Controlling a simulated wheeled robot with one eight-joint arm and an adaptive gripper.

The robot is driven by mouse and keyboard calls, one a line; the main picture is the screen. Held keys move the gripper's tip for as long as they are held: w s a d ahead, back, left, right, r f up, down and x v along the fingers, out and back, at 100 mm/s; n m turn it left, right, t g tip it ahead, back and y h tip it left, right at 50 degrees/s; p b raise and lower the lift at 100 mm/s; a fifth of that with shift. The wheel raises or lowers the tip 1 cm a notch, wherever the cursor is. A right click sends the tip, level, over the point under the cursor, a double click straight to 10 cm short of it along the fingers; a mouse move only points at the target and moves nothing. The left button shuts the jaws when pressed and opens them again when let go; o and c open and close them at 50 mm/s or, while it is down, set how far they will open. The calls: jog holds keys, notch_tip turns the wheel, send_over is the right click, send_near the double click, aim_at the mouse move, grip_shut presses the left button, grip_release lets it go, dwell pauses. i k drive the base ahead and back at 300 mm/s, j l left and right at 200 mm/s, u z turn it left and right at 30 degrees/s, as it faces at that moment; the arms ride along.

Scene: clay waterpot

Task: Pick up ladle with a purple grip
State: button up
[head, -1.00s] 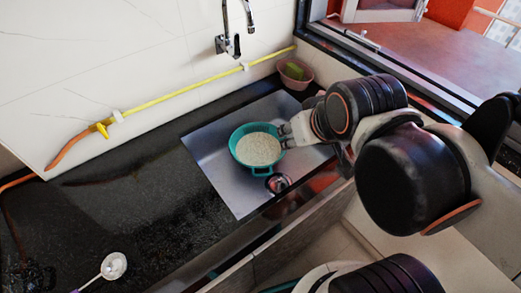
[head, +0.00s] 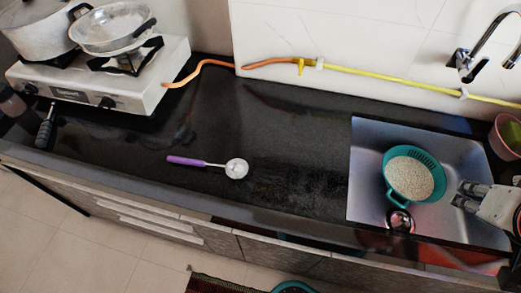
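The ladle with a purple grip (head: 186,161) lies on the black countertop, left of the sink. Its round metal bowl (head: 237,169) points right and its grip points left. My gripper (head: 462,196) is at the right edge of the head view, over the sink and beside the teal colander, far to the right of the ladle. Its two fingers look spread, with nothing seen between them. Whether a fingertip touches the colander cannot be told.
The sink (head: 365,150) holds a teal colander (head: 432,160) of white grains above the drain. A gas stove (head: 75,88) with a pot and a pan stands at the left. A yellow-orange hose (head: 390,78) runs along the wall. The counter around the ladle is clear.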

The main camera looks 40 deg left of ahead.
aim_at(237, 168)
jog(key=u, duration=2.15)
jog(key=i+j+u, duration=0.2)
jog(key=j+u, duration=0.15)
jog(key=i+j+z, duration=0.1)
jog(key=i, duration=0.25)
jog(key=j, duration=0.1)
